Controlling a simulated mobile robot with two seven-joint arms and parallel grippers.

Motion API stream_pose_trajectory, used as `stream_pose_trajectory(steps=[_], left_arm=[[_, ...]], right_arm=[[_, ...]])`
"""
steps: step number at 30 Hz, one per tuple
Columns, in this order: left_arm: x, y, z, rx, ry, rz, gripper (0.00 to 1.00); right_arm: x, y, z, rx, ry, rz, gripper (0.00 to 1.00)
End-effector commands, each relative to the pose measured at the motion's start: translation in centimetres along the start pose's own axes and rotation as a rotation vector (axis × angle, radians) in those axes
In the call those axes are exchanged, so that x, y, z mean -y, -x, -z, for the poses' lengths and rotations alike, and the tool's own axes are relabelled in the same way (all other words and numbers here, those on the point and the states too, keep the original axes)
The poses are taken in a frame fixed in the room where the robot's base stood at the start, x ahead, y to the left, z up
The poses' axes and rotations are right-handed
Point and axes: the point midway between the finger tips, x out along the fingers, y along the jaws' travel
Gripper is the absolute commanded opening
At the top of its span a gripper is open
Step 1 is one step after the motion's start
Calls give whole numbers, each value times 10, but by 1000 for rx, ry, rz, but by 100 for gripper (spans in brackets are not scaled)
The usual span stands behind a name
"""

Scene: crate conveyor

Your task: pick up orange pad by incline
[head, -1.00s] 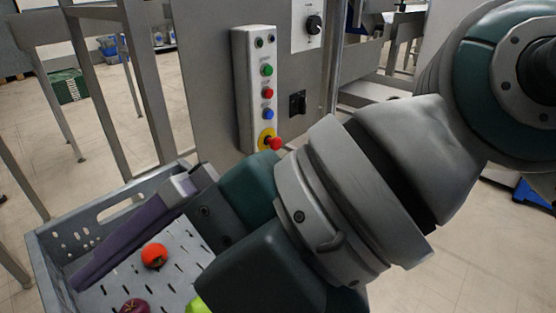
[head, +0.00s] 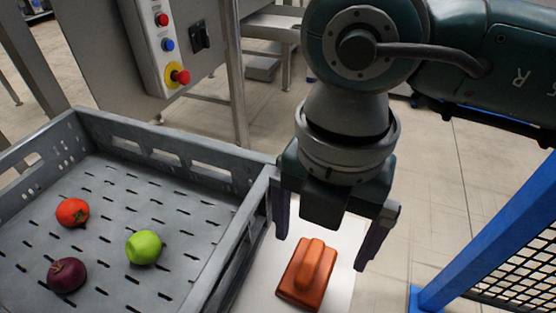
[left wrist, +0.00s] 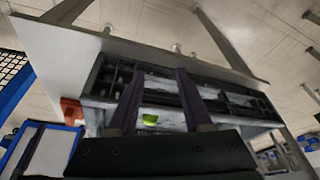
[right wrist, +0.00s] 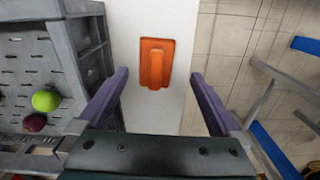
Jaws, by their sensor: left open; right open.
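The orange pad (head: 307,272) has a flat rectangular base and a raised handle. It lies on a white surface (head: 268,268) just right of the crate in the head view. My right gripper (head: 325,246) is open and empty above the pad, its fingers spread to either side. In the right wrist view the pad (right wrist: 156,62) lies ahead, between the lines of the fingers and apart from them. My left gripper (left wrist: 152,85) shows only in the left wrist view, open; an orange shape (left wrist: 71,108) is at the left there.
A grey slotted crate (head: 185,147) holds a tomato (head: 72,212), a green apple (head: 143,247) and a purple onion (head: 67,275). A button panel (head: 160,40) stands behind it. A blue-framed mesh barrier (head: 480,262) is at the right.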

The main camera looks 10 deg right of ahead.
Motion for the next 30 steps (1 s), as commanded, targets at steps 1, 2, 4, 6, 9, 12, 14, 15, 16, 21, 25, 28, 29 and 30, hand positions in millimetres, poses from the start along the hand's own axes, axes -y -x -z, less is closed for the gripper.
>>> stream_pose_trajectory(steps=[1, 2, 4, 6, 9, 12, 14, 15, 16, 21, 25, 28, 29, 30], left_arm=[[0, -5, -1, 0, 0, 0, 50], [0, -7, -2, 0, 0, 1, 50], [0, -13, -4, 0, -1, 1, 50], [0, -19, -6, 0, -2, 2, 50], [0, -22, -7, 0, -3, 3, 50], [1, -23, -7, 0, -4, 4, 50], [1, -22, -7, 1, -5, 5, 50], [1, -22, -7, 1, -6, 6, 50], [1, -22, -7, 1, -6, 6, 50], [1, -22, -7, 1, -6, 6, 50], [1, -22, -7, 0, -6, 6, 50], [1, -22, -7, 0, -6, 6, 50], [1, -22, -7, 0, -5, 6, 50], [1, -22, -7, 0, -5, 6, 50]], right_arm=[[-1, -8, 0, -1, 0, 0, 100], [-2, -13, -1, -1, 0, 0, 100], [-4, -25, -4, -1, 0, 0, 100], [-6, -36, -6, -1, 0, 1, 100], [-5, -48, -6, -2, 1, 0, 100], [-6, -52, -6, -1, 2, -2, 100], [-6, -52, -6, -1, 2, -3, 100], [-6, -52, -6, -1, 2, -3, 100], [-6, -52, -6, -1, 2, -3, 100], [-6, -52, -6, -1, 2, -3, 90], [-6, -51, -6, -1, 2, -3, 75], [-6, -51, -6, -1, 2, -3, 64], [-6, -51, -6, -1, 2, -3, 61], [-6, -51, -6, -1, 2, -3, 56]])
